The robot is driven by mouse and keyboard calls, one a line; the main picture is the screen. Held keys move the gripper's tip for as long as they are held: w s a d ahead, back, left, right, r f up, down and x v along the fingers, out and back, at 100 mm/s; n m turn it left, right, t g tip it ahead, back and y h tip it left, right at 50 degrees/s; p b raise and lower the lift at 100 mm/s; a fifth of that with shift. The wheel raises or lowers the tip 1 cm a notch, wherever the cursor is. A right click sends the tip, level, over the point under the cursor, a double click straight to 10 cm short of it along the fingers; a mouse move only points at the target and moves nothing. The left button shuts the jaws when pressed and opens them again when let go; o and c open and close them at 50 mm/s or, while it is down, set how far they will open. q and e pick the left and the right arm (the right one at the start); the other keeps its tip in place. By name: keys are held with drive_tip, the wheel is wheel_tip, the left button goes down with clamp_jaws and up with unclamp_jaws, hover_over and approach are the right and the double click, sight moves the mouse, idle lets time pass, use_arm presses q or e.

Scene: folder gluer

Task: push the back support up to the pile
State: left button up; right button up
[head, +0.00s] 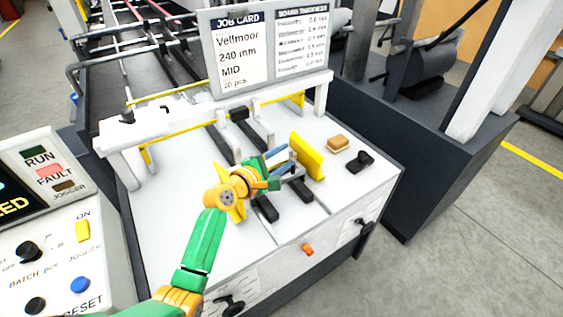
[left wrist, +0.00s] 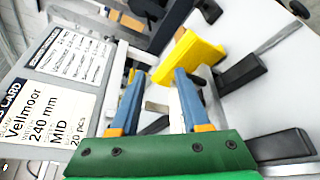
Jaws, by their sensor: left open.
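My left gripper (head: 284,157) hangs low over the white feeder table (head: 180,219), beside a yellow upright plate (head: 307,157). In the left wrist view its two blue fingers (left wrist: 158,98) stand apart, with nothing clearly held between them. The yellow plate (left wrist: 190,60) shows just beyond the fingertips. Two dark bars (head: 265,208) (head: 299,189) lie on the table on the near side of the gripper. A second yellow plate (head: 222,176) is partly hidden behind my wrist. I cannot tell the back support for certain, and no pile can be made out. My right gripper is not in view.
A white crossbar (head: 205,113) spans the table's back, with a job card board (head: 270,50) above it. A tan block (head: 338,143) and a black knob (head: 360,161) sit at the right. A control panel (head: 60,240) stands at the left. The table's left part is clear.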

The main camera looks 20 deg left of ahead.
use_arm(q)
drive_tip(key=s+d+r+p, duration=0.1)
drive_tip(key=s+d+r, duration=0.2)
drive_tip(key=s+r, duration=0.5)
drive_tip(key=s, duration=0.4)
drive_tip(key=shift+d, duration=0.3)
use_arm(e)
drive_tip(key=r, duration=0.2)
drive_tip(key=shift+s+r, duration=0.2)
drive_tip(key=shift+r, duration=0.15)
